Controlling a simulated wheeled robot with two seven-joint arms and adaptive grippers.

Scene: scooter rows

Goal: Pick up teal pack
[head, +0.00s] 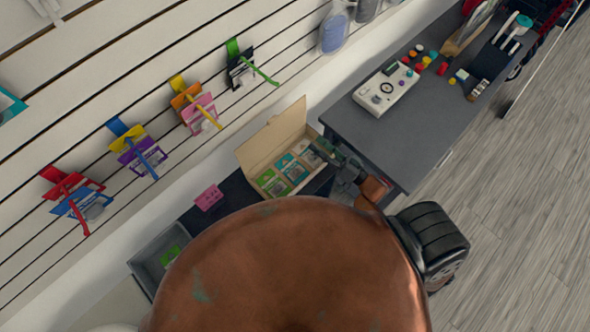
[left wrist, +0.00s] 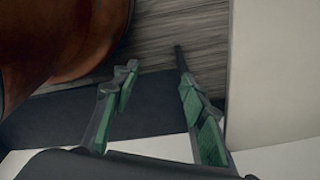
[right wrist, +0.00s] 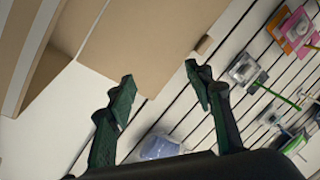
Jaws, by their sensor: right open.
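A teal pack (head: 291,168) lies in the middle of an open cardboard box (head: 268,143), between a green pack (head: 272,183) and another pack (head: 308,154) at the right end. My right gripper (head: 333,157) is at the right end of the box, partly hidden by my own body. In the right wrist view my right gripper (right wrist: 160,72) is open and empty, with the cardboard lid (right wrist: 150,45) behind its fingers; the packs in the box do not show there. My left gripper (left wrist: 155,58) is open and empty in the left wrist view and hidden in the head view.
A grey table (head: 395,140) with a white device (head: 386,90) stands right of the box. A grey bin (head: 150,262) with a green item is at lower left, beside a pink tag (head: 209,197). Coloured packs hang on the slatted wall (head: 60,130). Wooden floor (head: 500,220) is clear at right.

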